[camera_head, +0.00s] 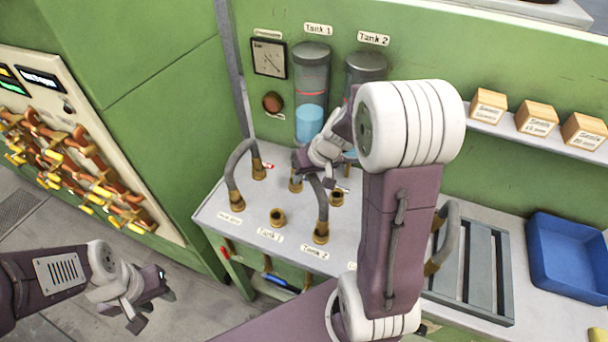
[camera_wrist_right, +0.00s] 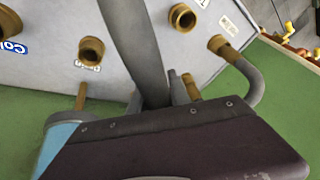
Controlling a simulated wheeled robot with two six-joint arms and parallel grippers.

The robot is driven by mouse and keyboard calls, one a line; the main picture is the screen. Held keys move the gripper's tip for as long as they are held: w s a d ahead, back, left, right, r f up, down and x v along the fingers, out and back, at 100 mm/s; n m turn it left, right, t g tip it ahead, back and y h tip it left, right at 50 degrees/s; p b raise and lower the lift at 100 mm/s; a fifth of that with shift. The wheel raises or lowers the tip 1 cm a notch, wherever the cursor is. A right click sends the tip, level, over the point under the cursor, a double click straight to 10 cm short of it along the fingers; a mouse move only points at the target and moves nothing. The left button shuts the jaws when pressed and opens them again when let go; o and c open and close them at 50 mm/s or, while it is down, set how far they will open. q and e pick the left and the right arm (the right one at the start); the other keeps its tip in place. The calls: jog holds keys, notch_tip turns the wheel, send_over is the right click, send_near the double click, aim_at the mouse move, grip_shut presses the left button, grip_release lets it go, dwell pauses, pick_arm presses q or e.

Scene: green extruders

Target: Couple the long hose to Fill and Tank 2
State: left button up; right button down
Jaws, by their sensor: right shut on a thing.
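In the head view a grey hose (camera_head: 322,203) rises from the brass port (camera_head: 321,232) by the Tank 2 label, its lower end at that port. My right gripper (camera_head: 318,172) is shut on this hose above the back row of ports. In the right wrist view the hose (camera_wrist_right: 138,45) runs down between the fingers. The hose's other end is hidden by the gripper, so I cannot tell whether it sits on a port. The Fill label is not readable. My left gripper (camera_head: 152,299) is open and empty, left of the table and away from the hoses.
A second grey hose (camera_head: 237,160) arches between two ports at the table's left. Another hose (camera_head: 445,232) lies by the slatted rack (camera_head: 484,270), partly behind my right arm. Two tanks, the left one (camera_head: 311,90) nearest the gauge, stand behind. A blue tray (camera_head: 571,260) is at right.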

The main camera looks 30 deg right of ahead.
jog(key=shift+f+b, duration=0.35)
jog(key=c, duration=1.1)
grip_release()
jog(key=v, duration=0.9)
jog(key=shift+s+a, duration=0.1)
